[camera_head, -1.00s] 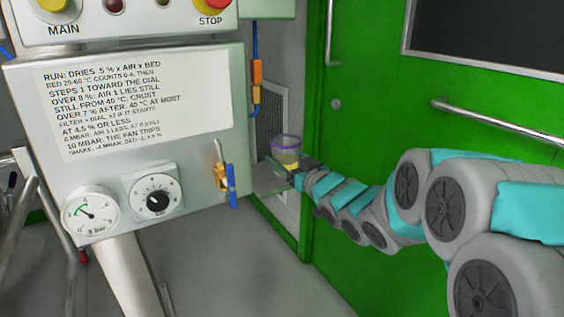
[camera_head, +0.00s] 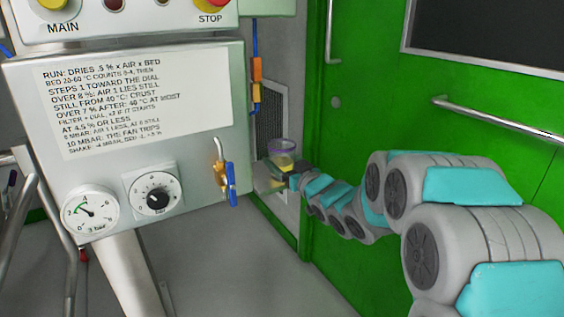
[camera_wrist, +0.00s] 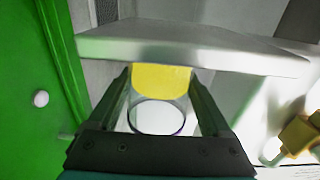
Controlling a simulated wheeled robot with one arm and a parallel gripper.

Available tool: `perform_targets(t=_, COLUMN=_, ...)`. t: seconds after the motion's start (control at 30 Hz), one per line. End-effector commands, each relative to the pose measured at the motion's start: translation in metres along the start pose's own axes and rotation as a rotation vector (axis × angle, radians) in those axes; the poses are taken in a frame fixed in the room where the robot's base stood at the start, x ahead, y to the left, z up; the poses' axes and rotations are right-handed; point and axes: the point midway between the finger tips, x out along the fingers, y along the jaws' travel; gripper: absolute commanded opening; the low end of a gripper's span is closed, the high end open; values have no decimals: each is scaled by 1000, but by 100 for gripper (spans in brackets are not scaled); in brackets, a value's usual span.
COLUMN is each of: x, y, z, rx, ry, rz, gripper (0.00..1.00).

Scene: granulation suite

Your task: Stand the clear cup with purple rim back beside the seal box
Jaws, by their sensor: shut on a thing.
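The clear cup with purple rim (camera_head: 284,148) is at the end of my arm in the head view, roughly upright, with yellow contents low in it. In the wrist view the cup (camera_wrist: 157,117) sits between both fingers, its purple rim toward the camera and the yellow part (camera_wrist: 160,78) beyond. My gripper (camera_wrist: 159,84) is shut on it; the gripper also shows in the head view (camera_head: 287,178). A pale slab like a shelf (camera_wrist: 200,48) lies close past the cup; I cannot tell whether they touch. I cannot make out the seal box for certain.
A control panel (camera_head: 205,60) with a gauge (camera_head: 91,212), dial (camera_head: 153,195) and blue-handled valve (camera_head: 230,182) stands left of the cup. A green door (camera_head: 370,100) with a handrail (camera_head: 500,122) is at right. A vent grille (camera_head: 270,115) is behind the cup.

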Motion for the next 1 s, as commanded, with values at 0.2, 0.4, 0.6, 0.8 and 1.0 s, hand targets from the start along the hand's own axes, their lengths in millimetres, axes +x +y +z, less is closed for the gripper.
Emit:
perform_targets(t=0.2, x=0, y=0, z=4, rx=0, ry=-1, rz=0, gripper=87)
perform_targets(t=0.4, x=0, y=0, z=3, rx=0, ry=0, rz=0, gripper=100)
perform_targets(t=0.6, x=0, y=0, z=1, rx=0, ry=0, rz=0, gripper=100)
perform_targets(t=0.8, x=-20, y=1, z=1, rx=1, ry=-3, rz=1, gripper=100)
perform_targets(t=1.0, x=-62, y=1, z=0, rx=0, ry=-2, rz=3, gripper=100)
